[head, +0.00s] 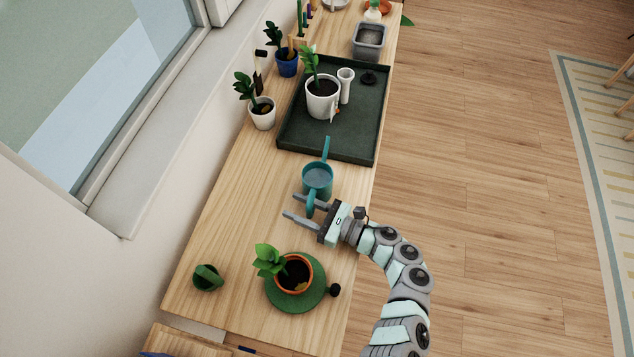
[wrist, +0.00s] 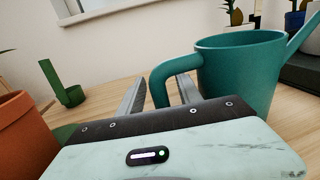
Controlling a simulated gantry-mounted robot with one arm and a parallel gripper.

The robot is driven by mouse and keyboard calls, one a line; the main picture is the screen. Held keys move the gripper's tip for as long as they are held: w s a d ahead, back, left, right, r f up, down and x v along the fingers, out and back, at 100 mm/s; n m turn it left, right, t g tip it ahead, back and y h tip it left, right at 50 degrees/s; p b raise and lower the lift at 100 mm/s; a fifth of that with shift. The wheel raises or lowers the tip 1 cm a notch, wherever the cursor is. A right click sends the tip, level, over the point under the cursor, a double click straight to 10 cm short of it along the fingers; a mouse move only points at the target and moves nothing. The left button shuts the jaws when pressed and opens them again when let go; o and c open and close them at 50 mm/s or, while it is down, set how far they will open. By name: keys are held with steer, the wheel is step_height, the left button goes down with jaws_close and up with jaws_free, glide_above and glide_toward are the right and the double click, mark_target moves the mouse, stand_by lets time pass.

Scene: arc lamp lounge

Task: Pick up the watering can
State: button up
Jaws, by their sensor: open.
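The teal watering can (head: 318,178) stands upright on the wooden bench, its spout pointing to the back and its handle to the front. It also shows in the wrist view (wrist: 240,65), at the right. My gripper (head: 291,206) is open and level, low over the bench, with its fingers pointing left. In the wrist view the handle's outer, downward part (wrist: 160,88) shows between the two spread fingers. I cannot tell whether a finger touches it. The handle's lower end is hidden behind my gripper.
A potted plant in terracotta (head: 294,274) stands on a green round base in front of my gripper. A dark green tray (head: 350,143) with a white potted plant (head: 323,98) is behind the can. Bare bench lies left of my fingers.

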steer(key=shift+d, duration=0.1)
steer(key=shift+c, duration=0.4)
jaws_close()
stand_by(0.8)
